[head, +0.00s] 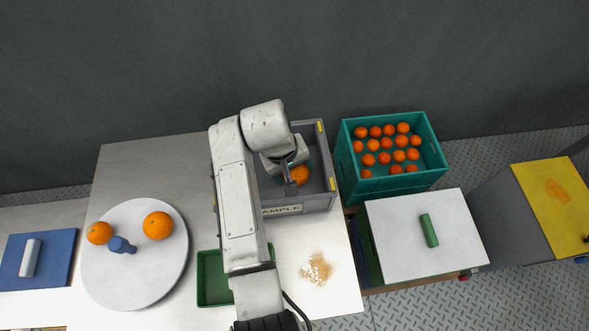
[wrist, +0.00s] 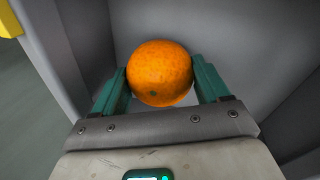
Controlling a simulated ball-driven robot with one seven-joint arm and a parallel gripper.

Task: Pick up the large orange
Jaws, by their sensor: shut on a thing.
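My gripper (wrist: 160,92) has its two green fingers closed on either side of an orange (wrist: 160,68) in the wrist view. In the head view my gripper (head: 296,183) is inside the grey sample bin (head: 283,209), with the orange (head: 301,174) partly hidden by the gripper. Two more oranges lie on the round white plate (head: 135,290) at left: a larger one (head: 158,225) and a smaller one (head: 99,233). I cannot tell whether the held orange touches the bin floor.
The bin's grey walls stand close around my gripper. A teal crate (head: 392,185) with many small oranges is just right of the bin. A green tray (head: 213,292) is in front, partly hidden by my arm. A blue knob (head: 122,245) stands on the plate between its oranges.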

